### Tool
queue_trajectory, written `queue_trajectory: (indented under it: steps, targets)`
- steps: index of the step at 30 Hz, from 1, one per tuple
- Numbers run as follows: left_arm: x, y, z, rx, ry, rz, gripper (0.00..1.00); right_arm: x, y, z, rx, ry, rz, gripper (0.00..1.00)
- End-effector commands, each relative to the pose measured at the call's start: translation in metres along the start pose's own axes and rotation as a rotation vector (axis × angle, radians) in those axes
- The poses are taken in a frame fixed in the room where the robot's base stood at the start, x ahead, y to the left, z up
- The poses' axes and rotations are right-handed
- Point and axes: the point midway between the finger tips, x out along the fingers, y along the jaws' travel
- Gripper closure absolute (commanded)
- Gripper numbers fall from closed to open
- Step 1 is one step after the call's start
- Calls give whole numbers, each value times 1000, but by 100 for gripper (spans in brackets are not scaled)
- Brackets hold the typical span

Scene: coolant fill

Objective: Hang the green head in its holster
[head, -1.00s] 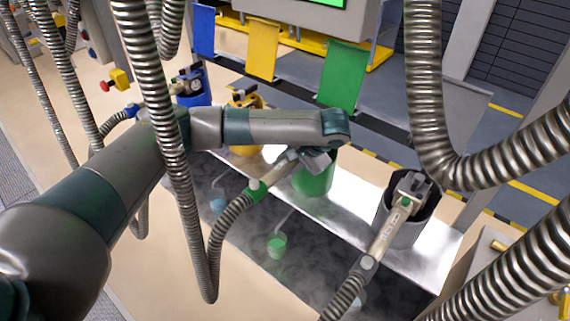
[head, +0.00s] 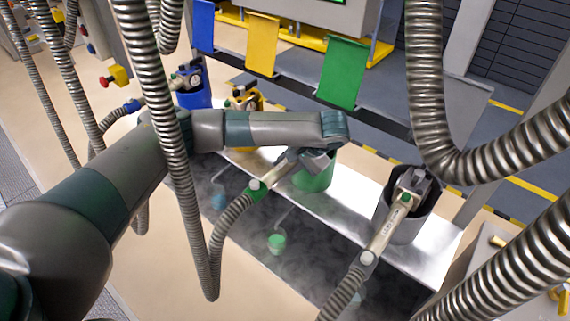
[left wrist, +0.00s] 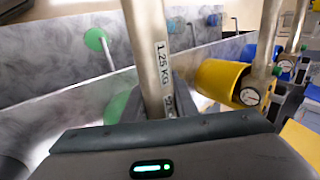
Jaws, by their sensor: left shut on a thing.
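The green head (head: 275,176) is a pale metal tube with a green collar and a ribbed hose at its lower left end. My left gripper (head: 316,158) is shut on it, just above the green holster (head: 316,180). In the left wrist view the head's tube (left wrist: 150,45), labelled 1.25 KG, stands between the fingers of my left gripper (left wrist: 160,100). Parts of the green holster (left wrist: 115,106) show behind the gripper there. The gripper and arm hide the head's far end and most of the holster mouth, so I cannot tell whether the head is inside. My right gripper is not in view.
A grey holster (head: 391,226) with another head (head: 390,220) stands at right. Blue (head: 195,99) and yellow (head: 242,150) holsters hold heads at left. Hoses hang close around my arm. A green cup (head: 276,242) sits over the dark misty trough (head: 255,260).

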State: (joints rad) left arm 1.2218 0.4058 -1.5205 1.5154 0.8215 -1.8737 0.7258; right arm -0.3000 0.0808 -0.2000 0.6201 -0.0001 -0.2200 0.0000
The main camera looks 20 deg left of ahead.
Motion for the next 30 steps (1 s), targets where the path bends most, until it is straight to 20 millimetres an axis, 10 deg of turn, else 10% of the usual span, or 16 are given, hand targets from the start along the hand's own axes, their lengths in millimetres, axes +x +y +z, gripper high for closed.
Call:
queue_trajectory:
  steps: [6,7,10,30]
  targets:
    - [3,2,0,0,0,1,100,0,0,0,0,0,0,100]
    - [3,2,0,1,0,1,72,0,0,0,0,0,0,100]
    - [3,2,0,1,0,0,52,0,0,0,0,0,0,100]
    - [-24,4,0,1,2,2,52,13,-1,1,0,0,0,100]
